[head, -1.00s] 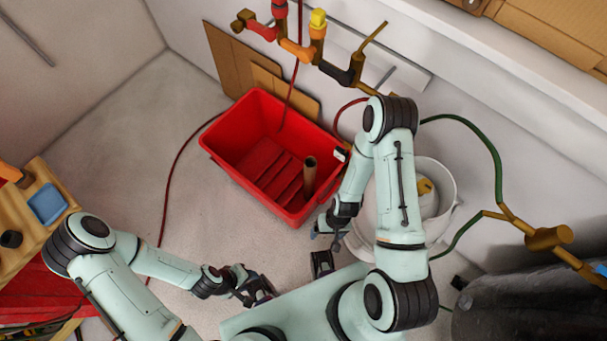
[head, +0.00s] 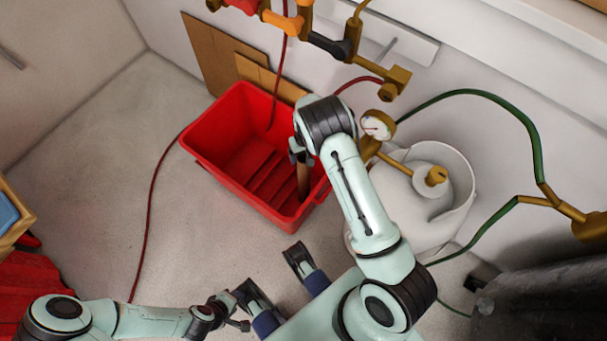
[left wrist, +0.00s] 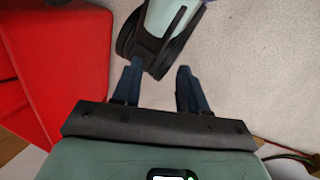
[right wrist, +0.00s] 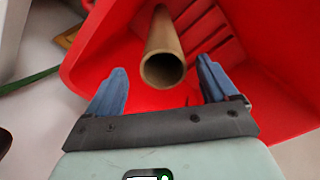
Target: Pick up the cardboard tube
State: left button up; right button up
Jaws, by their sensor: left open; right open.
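The brown cardboard tube (head: 303,180) stands nearly upright inside the red crate (head: 215,135), near its right side. My right gripper (head: 298,152) is over the crate at the tube's upper end, which the arm partly hides. In the right wrist view, the tube (right wrist: 163,45) shows its round open end between and just past the two blue fingers. The right gripper (right wrist: 161,68) is open, with gaps on both sides of the tube. My left gripper (left wrist: 160,70) is open and empty, low over the floor, away from the tube.
A white container (head: 450,190) with a brass-topped vessel stands right of the crate. Brass pipes and a gauge (head: 377,125) hang close to my right arm. Red and green hoses run nearby. Cardboard sheets (head: 215,60) lean behind the crate.

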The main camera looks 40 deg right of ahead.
aim_at(304, 172)
jog(key=f, duration=0.3)
jog(key=f+b, duration=0.1)
jog(key=f, duration=0.2)
jog(key=shift+a+f, duration=0.2)
jog(key=shift+f, duration=0.05)
pick_arm(q)
jog(key=shift+w+a+f+t, duration=0.2)
jog(key=shift+w+a+f, duration=0.1)
jog(key=shift+w+f, duration=0.25)
jog(key=shift+w+a+f+t, duration=0.25)
jog(key=shift+w+f, duration=0.2)
jog(key=shift+w, duration=0.2)
pick_arm(e)
jog(key=shift+r, duration=0.1)
jog(key=shift+c, duration=0.3)
jog(key=c, duration=1.5)
jog(key=shift+o, duration=0.2)
